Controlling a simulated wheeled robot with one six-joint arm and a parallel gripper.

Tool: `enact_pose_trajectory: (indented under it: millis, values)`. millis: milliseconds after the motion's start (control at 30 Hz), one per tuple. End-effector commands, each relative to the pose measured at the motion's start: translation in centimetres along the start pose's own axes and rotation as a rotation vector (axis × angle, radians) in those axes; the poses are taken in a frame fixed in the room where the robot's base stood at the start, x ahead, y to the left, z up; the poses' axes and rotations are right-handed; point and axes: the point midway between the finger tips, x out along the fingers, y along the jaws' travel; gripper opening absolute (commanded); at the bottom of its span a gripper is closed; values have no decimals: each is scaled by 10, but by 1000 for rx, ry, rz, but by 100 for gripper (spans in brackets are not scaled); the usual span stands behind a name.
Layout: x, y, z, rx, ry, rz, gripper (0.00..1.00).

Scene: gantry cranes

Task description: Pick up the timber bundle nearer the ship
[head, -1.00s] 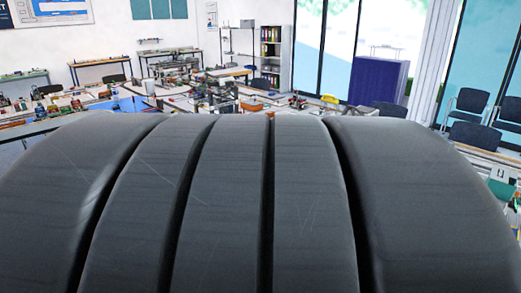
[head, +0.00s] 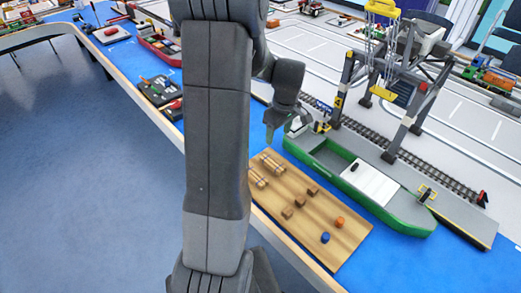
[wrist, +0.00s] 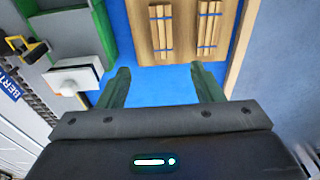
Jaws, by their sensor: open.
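Two timber bundles of pale sticks with blue bands lie side by side on a wooden board (head: 316,232). The bundle nearer the ship (head: 273,164) also shows in the wrist view (wrist: 160,32), left of the other bundle (head: 257,179), which shows there too (wrist: 209,30). The green-hulled ship (head: 405,214) lies beside the board, and its hull is at the left in the wrist view (wrist: 92,28). My gripper (wrist: 160,68) is open and empty, its green fingers short of the bundles' near ends. In the head view, my forearm hides part of the table.
Brown blocks (head: 300,201), an orange piece (head: 340,221) and a blue piece (head: 325,237) sit on the board. A grey gantry crane (head: 385,75) stands over the quay beyond the ship.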

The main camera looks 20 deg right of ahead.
Motion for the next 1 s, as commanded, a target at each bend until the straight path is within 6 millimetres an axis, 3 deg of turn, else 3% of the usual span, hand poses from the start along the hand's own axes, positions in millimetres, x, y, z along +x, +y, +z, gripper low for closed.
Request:
enact_pose_trajectory:
  millis: [400, 767, 1000]
  values:
    - [67, 0, 0, 0, -2, -4, 60]
    - [92, -1, 1, -1, -1, -3, 60]
    - [122, -4, 3, 0, -2, -4, 60]
